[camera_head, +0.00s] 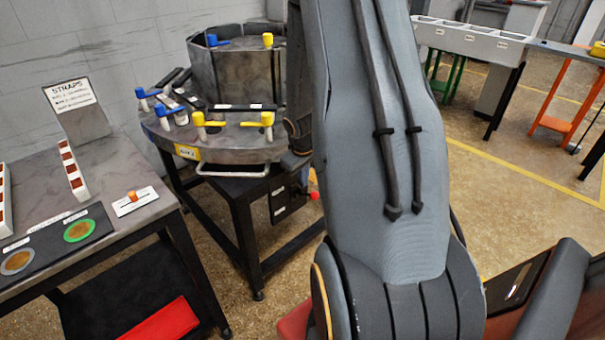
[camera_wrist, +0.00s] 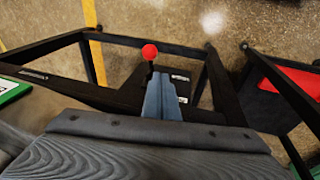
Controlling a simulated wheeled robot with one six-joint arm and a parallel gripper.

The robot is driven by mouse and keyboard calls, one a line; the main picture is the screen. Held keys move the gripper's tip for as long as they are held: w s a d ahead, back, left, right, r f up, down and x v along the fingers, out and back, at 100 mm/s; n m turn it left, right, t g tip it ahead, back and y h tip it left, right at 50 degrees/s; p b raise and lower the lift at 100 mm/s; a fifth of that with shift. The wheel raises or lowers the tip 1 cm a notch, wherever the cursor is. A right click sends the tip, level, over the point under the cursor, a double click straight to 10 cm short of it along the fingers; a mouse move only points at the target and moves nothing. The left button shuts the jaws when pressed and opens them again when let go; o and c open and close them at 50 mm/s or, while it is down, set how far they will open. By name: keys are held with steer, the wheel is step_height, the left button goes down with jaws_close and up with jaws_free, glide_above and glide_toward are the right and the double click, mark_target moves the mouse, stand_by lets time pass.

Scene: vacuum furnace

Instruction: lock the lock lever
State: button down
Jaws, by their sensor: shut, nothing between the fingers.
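The lock lever (camera_wrist: 149,53) has a red ball knob on a short dark stem. In the wrist view it stands just beyond my gripper (camera_wrist: 161,76), slightly left of the fingertips. My gripper's blue-grey fingers are shut and empty, and they hide the lower part of the lever. I cannot tell whether they touch it. In the head view a small red part of the lever (camera_head: 314,195) shows beside my arm, below the round furnace table (camera_head: 225,150).
Blue and yellow clamps (camera_head: 266,120) stand on the round table, with a metal handle bar at its front. A side table (camera_head: 120,160) on the left carries a STRAPS sign, and a red item (camera_head: 165,320) lies on its lower shelf. Black table legs stand close around the gripper.

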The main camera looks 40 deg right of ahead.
mark_target(311, 194)
steer(key=f, duration=0.1)
steer(key=d+f, duration=0.1)
steer(key=d+f+b, duration=0.1)
steer(key=f, duration=0.1)
steer(key=shift+s+d, duration=0.2)
steer(key=shift+s, duration=0.1)
steer(key=shift+s+f, duration=0.1)
